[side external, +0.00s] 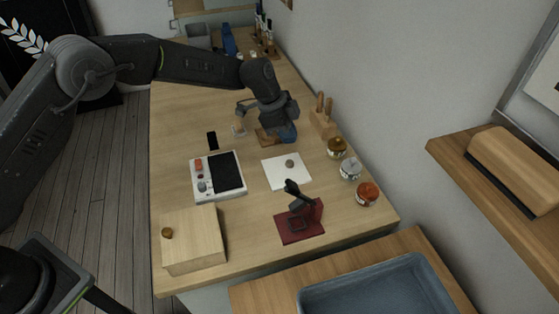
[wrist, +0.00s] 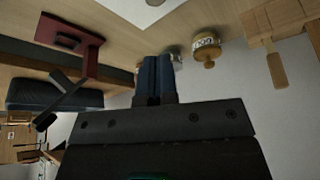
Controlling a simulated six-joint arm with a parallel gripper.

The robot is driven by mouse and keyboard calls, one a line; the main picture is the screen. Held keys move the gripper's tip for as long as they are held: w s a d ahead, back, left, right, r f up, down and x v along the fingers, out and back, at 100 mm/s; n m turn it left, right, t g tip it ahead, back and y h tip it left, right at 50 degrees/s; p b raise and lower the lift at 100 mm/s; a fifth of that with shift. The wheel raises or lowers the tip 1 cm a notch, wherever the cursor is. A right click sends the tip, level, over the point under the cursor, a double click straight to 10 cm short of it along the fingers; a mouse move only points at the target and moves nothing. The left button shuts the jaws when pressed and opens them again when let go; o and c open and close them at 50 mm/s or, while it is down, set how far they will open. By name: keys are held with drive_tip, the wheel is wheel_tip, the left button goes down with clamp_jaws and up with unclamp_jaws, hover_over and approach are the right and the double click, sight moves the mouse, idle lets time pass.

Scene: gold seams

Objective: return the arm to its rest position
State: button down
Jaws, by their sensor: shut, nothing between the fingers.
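My gripper (side external: 287,134) hangs over the far middle of the wooden table in the side external view, beside a small wooden board (side external: 266,138). Its blue fingers (wrist: 153,78) are together in the wrist view, with nothing between them. My arm reaches in from the left and is bent downward at the wrist. The fingers' exact height above the table is hard to tell.
Nearby stand a tool block (side external: 322,122) and gold (side external: 337,147), silver (side external: 350,169) and orange-lidded (side external: 367,194) jars. A white sheet (side external: 286,171), grey device (side external: 218,176), dark red stand (side external: 299,226) and wooden box (side external: 193,240) lie nearer. The table's left strip (side external: 177,125) is clear.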

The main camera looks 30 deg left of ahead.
drive_tip(key=s+a+r+n+t+y, duration=0.1)
drive_tip(key=s+a+r+n, duration=0.1)
drive_tip(key=s+a+r, duration=0.35)
drive_tip(key=s+a+r+n, duration=0.2)
drive_tip(key=s+r, duration=0.1)
drive_tip(key=r, duration=0.5)
drive_tip(key=s+a+r+n+t+y, duration=0.1)
drive_tip(key=s+a+r+n, duration=0.2)
drive_tip(key=s+r, duration=0.25)
drive_tip(key=s+a+n+t+y, duration=0.1)
drive_tip(key=s+a+n, duration=0.3)
drive_tip(key=s, duration=0.7)
drive_tip(key=s+a+n+t+y, duration=0.1)
drive_tip(key=s+a+n, duration=0.3)
drive_tip(key=s, duration=0.7)
drive_tip(key=shift+a+r, duration=0.35)
drive_tip(key=shift+a, duration=0.25)
